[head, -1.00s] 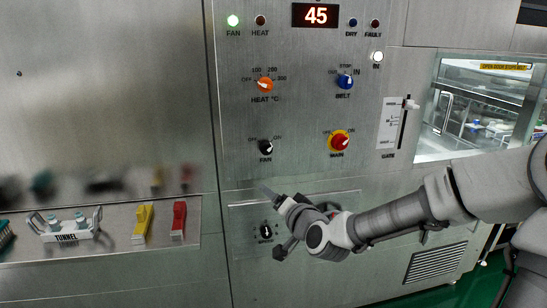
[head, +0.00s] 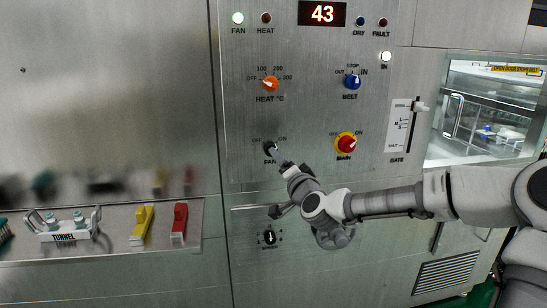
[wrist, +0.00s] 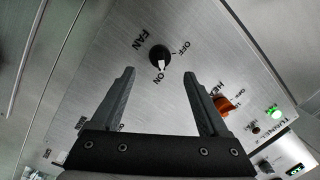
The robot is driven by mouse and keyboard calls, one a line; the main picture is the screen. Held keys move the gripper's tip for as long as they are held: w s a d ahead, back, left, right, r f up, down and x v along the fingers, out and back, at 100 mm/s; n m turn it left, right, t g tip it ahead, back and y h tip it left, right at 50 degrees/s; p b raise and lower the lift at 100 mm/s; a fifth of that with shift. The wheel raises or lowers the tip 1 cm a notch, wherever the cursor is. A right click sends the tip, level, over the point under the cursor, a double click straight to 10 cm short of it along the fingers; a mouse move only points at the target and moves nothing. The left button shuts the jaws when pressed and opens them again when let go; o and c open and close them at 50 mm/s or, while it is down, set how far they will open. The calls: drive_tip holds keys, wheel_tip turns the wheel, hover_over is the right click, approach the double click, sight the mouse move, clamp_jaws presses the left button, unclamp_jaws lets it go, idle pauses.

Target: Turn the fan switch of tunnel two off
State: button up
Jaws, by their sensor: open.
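The fan switch is a small black knob (head: 270,148) with a light pointer, low on the steel control panel. Labels OFF and ON sit above it and FAN below it. In the wrist view the fan knob (wrist: 159,57) lies ahead of and between my fingertips, apart from them. Its white pointer is turned toward the ON side. My gripper (head: 279,160) is just below and right of the knob in the head view. In the wrist view my gripper (wrist: 158,72) is open and empty. The green FAN lamp (head: 238,18) is lit.
The orange heat knob (head: 270,84) is above the fan knob. The red main switch (head: 346,144) is to the right, below the blue belt knob (head: 352,82). The speed knob (head: 269,237) is below. A ledge (head: 110,215) with yellow and red parts projects at left.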

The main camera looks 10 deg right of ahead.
drive_tip(key=w+a, duration=0.1)
drive_tip(key=w, duration=0.6)
drive_tip(key=shift+w+b, duration=0.15)
drive_tip(key=shift+b, duration=0.2)
drive_tip(key=shift+c, duration=0.3)
clamp_jaws()
